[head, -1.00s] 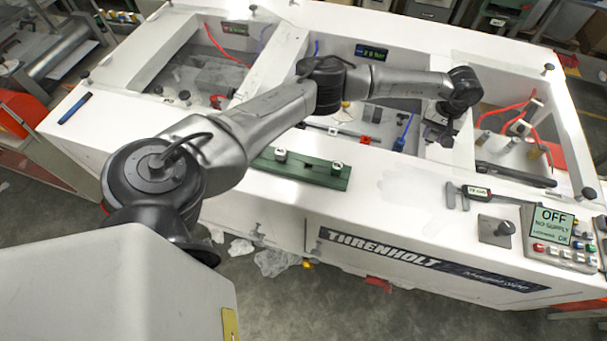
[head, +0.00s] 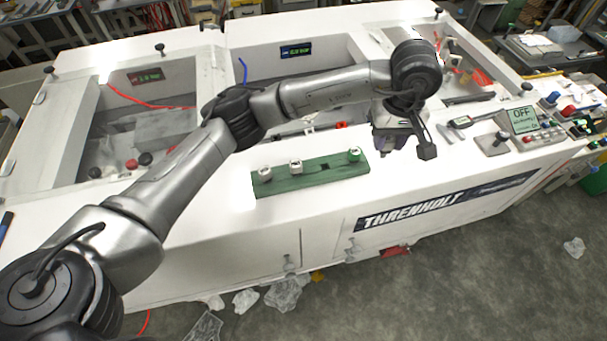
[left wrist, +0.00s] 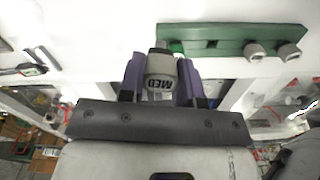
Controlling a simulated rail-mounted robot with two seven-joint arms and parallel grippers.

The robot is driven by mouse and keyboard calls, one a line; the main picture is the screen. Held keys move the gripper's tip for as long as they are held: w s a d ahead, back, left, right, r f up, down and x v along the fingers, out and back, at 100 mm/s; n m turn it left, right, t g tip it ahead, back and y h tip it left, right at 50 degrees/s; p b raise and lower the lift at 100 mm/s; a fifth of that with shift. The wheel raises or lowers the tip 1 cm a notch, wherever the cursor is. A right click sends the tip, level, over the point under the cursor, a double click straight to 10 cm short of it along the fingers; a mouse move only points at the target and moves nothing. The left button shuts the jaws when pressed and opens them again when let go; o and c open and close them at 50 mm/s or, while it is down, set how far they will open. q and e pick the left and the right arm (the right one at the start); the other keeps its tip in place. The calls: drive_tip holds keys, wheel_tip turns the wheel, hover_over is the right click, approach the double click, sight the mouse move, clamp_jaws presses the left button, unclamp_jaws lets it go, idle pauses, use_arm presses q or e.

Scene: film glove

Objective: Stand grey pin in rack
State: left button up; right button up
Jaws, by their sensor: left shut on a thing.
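The green rack (head: 312,176) lies on the white machine top. A dark empty slot (head: 323,167) lies between. My left gripper (head: 384,145) is just right of the rack. In the left wrist view, its purple fingers are shut on a grey pin (left wrist: 160,72) marked "MED", near the rack (left wrist: 228,38). The held pin's lower part is hidden. My right gripper is out of view.
A caliper-like gauge (head: 470,120) and a control box (head: 524,122) reading OFF sit to the right. Open bays with red hoses lie behind the rack. The white top in front of the rack is clear.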

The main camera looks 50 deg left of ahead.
use_arm(q)
drive_tip(key=shift+a+r+n, duration=0.1)
drive_tip(key=shift+a+n, duration=0.25)
drive_tip(key=shift+n, duration=0.65)
drive_tip(key=shift+s+a, duration=0.1)
drive_tip(key=shift+a, duration=0.05)
drive_tip(key=p, duration=0.4)
approach(326, 158)
drive_tip(key=shift+s+d+f, duration=0.9)
drive_tip(key=shift+s+f, duration=0.05)
drive_tip(key=shift+s, duration=0.15)
wheel_tip(326, 158, down, 4)
drive_tip(key=shift+r+p, duration=0.2)
drive_tip(key=shift+p, duration=0.3)
drive_tip(key=shift+f, duration=0.25)
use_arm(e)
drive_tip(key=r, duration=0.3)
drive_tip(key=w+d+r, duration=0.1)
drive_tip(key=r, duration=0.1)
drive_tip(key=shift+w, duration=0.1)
use_arm(q)
drive_tip(key=shift+f+b, duration=0.2)
drive_tip(key=shift+b, duration=0.1)
drive_tip(key=o, duration=0.9)
drive_tip(key=shift+r, duration=0.1)
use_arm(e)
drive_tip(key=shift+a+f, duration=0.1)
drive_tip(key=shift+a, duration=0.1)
